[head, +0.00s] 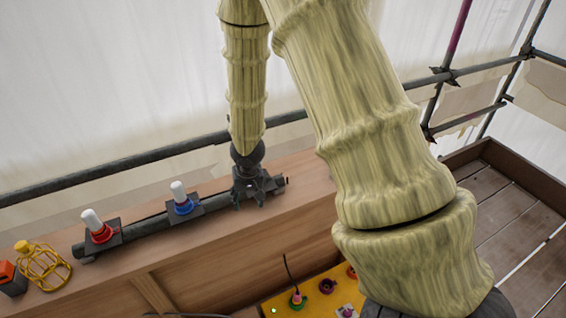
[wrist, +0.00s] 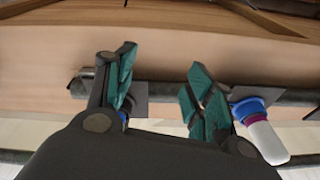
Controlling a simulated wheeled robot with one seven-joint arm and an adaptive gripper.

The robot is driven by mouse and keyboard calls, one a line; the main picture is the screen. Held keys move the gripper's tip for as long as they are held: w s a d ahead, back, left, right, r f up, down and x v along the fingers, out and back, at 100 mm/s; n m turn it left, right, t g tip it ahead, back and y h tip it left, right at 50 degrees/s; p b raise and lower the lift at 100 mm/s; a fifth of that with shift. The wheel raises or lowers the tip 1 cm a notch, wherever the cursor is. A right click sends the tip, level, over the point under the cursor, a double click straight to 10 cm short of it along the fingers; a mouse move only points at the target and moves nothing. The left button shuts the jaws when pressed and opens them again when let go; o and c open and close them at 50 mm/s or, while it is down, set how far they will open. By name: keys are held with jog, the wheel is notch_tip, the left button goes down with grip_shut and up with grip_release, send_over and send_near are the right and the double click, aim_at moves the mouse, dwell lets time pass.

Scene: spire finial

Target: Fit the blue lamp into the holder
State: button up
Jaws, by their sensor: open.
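A lamp with a white bulb and a blue collar (head: 183,203) stands on a dark plate on the pipe along the wooden ledge. In the wrist view this blue lamp (wrist: 262,127) lies just outside the right finger. My gripper (head: 260,190) is at the pipe's right end. In the wrist view my gripper (wrist: 162,88) is open, with teal finger pads apart and nothing held between them. A second dark plate (wrist: 140,96) shows behind the left finger, with a bit of blue (wrist: 123,117) mostly hidden there. I cannot tell which part is the holder.
A similar red-collared lamp (head: 98,228) stands further left on the pipe (head: 140,228). A yellow wire cage (head: 42,265) and an orange-and-black item (head: 10,277) are at the ledge's left end. A yellow box (head: 318,297) with coloured fittings is below. A scaffold rail (head: 110,177) runs behind.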

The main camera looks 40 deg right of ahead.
jog(key=s+a+f+n+g+y, duration=0.1)
jog(key=s+a+f, duration=0.4)
jog(key=s+f, duration=0.3)
jog(key=s+a+f+n+g+y, duration=0.1)
jog(key=s+a+f+n, duration=0.1)
jog(key=s+a+f, duration=0.5)
jog(key=s+f+n, duration=0.1)
jog(key=s+f, duration=0.2)
jog(key=s, duration=0.4)
jog(key=s+d+f+n+h, duration=0.1)
jog(key=s+f, duration=0.3)
jog(key=s, duration=0.4)
jog(key=shift+s+h, duration=0.3)
